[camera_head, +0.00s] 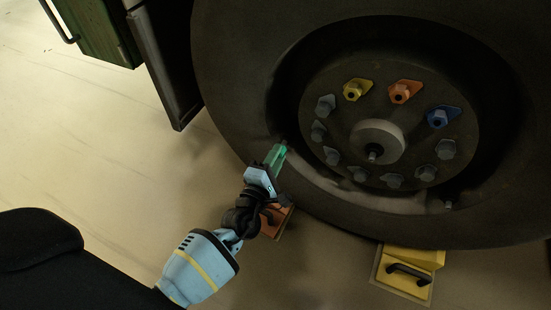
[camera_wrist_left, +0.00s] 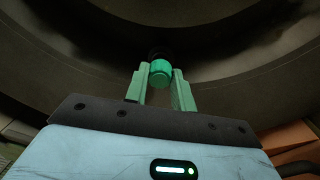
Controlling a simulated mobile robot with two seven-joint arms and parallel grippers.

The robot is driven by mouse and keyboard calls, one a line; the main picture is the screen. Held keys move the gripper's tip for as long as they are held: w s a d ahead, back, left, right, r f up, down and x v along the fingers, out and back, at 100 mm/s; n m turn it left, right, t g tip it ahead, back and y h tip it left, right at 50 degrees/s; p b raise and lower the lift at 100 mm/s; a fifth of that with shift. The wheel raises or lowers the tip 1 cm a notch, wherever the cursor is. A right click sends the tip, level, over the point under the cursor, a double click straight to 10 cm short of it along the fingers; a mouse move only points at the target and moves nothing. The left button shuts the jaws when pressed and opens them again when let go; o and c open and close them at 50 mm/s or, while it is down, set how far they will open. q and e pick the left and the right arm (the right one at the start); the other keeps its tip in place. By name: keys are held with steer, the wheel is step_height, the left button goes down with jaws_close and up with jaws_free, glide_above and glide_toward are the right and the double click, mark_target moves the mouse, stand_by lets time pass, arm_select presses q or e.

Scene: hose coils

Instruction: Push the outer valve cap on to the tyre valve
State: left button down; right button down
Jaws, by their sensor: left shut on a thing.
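My left gripper (camera_head: 277,155) reaches up from the lower left to the inner lower-left edge of the big dark tyre (camera_head: 235,120). In the left wrist view its two green fingers (camera_wrist_left: 160,88) are shut on a small round green cap (camera_wrist_left: 160,75), held at the fingertips. A dark round piece (camera_wrist_left: 159,53) shows just beyond the cap; I cannot tell whether it is the valve or whether the cap touches it. A small grey stub (camera_head: 448,204) shows at the lower right of the rim. My right gripper is not in view.
The wheel hub (camera_head: 376,143) carries several grey nuts and pointed yellow (camera_head: 353,90), orange (camera_head: 402,92) and blue (camera_head: 441,117) markers. An orange block (camera_head: 274,222) and a yellow chock with a handle (camera_head: 412,262) lie below the tyre. Floor at left is clear.

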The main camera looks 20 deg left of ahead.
arm_select(q)
steer(key=shift+w, duration=0.45)
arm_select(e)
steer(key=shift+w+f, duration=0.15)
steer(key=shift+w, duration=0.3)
arm_select(q)
steer(key=shift+w, duration=0.45)
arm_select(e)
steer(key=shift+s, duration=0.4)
arm_select(q)
steer(key=c, duration=1.5)
jaws_free()
steer(key=o, duration=0.7)
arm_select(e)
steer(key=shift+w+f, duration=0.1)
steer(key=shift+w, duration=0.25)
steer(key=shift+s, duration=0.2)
arm_select(q)
steer(key=shift+s, duration=0.4)
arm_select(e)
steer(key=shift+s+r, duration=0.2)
